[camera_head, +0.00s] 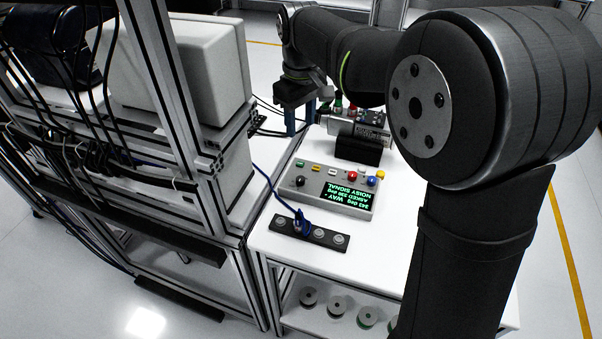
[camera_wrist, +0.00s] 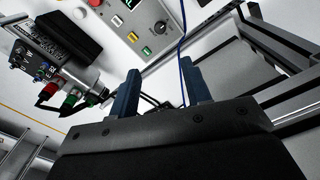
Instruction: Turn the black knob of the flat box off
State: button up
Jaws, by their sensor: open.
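The flat box (camera_head: 325,205) is a grey control box on the white table, with a lit display (camera_head: 347,198) of green text upside down to the head view. Its black knob (camera_head: 300,181) sits at the left end of the top panel. The box shows partly at the top of the wrist view (camera_wrist: 150,42), with the black knob (camera_wrist: 160,27) near its corner. The knob's pointer direction is too small to read. My gripper (camera_head: 300,122) has blue fingers and is behind the box in the head view. In the wrist view my gripper (camera_wrist: 161,80) is open, empty and apart from the knob.
A motor unit with connectors (camera_head: 358,124) and a black block (camera_head: 358,151) stand behind the box. A black strip with round sockets (camera_head: 325,237) and a blue cable (camera_head: 268,183) lie in front and left. A metal frame (camera_head: 175,95) rises on the left.

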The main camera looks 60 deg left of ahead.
jog(key=n, duration=0.2)
send_near(301, 178)
jog(key=shift+n, duration=0.4)
notch_tip(301, 178, down, 8)
jog(key=shift+f, duration=0.25)
grip_shut()
